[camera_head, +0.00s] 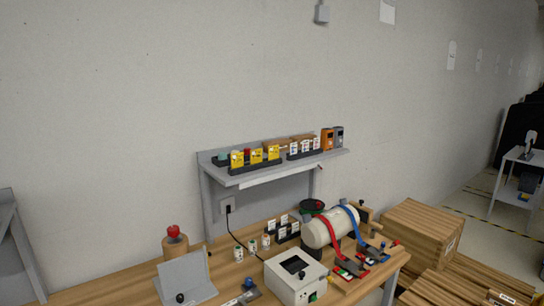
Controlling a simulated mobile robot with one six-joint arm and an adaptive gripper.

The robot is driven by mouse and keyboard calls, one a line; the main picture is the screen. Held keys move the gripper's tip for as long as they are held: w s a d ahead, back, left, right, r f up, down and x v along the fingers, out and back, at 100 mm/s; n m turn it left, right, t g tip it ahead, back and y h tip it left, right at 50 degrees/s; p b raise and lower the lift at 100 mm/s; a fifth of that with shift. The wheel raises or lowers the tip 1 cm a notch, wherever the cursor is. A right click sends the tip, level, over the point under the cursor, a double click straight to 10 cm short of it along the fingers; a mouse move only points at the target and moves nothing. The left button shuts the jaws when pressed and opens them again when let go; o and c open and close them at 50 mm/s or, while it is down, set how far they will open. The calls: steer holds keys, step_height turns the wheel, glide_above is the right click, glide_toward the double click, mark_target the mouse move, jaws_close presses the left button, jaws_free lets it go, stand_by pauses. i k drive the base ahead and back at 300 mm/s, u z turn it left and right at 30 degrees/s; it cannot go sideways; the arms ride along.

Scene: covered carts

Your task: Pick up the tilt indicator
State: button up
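I cannot tell for sure which small item is the tilt indicator. On the raised grey shelf (300,170) stand several yellow packs (256,156), several white cards in a dark holder (305,148), an orange device (327,139) and a grey device (339,137). On the wooden bench (120,290) below, more white-labelled items stand in a black rack (283,231), and small white-green bottles (252,246) stand beside it. My gripper is not in view.
A cream cylinder (331,226) with red and blue straps is at the right. A grey angled stand (186,278) and a red-knobbed wooden block (174,244) are left. Wooden crates (421,232) stand beyond.

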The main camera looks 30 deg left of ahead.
mark_target(256, 154)
steer(key=u, duration=0.25)
steer(key=i, duration=0.9)
steer(key=u, duration=0.75)
